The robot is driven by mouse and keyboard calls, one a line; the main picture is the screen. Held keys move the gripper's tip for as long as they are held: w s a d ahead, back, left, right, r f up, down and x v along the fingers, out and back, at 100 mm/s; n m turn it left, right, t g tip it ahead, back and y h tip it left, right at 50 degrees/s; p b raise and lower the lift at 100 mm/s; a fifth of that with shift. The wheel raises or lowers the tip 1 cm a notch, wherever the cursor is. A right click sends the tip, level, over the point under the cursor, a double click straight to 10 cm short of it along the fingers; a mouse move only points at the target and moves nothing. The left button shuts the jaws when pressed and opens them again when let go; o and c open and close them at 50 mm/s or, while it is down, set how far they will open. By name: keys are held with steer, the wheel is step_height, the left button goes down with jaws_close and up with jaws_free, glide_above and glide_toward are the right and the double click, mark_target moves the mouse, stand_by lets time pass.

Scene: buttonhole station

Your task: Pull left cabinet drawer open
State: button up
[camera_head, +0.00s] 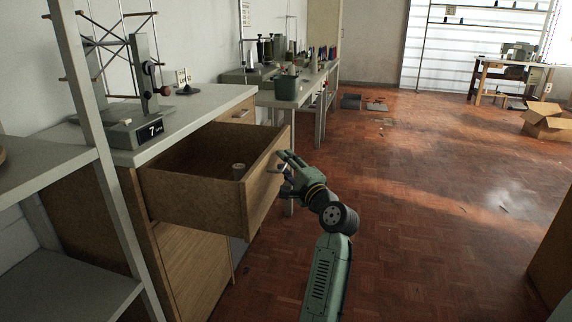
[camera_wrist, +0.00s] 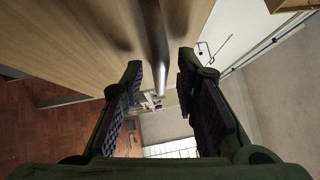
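The left cabinet drawer (camera_head: 196,208) is wooden and stands pulled well out of the cabinet (camera_head: 190,262), under its pale top. Its front panel (camera_head: 262,178) faces right in the head view and fills the upper left of the wrist view (camera_wrist: 75,40). My gripper (camera_head: 284,168) is at the outer side of that panel. In the wrist view, the metal bar handle (camera_wrist: 154,45) runs between my two fingers (camera_wrist: 158,78). The fingers are apart, with a visible gap on each side of the bar. The head view partly hides the handle behind my gripper.
A machine with a "7" plate (camera_head: 150,130) is on the cabinet top. A grey shelf frame (camera_head: 100,140) stands at the near left. Wooden floor (camera_head: 420,190) is clear to the right; a cardboard box (camera_head: 546,122) lies farther off.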

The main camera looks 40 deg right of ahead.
steer(key=s+a+f, duration=0.1)
steer(key=s, duration=1)
steer(key=shift+s+a+f, duration=0.25)
steer(key=shift+s+f, duration=0.1)
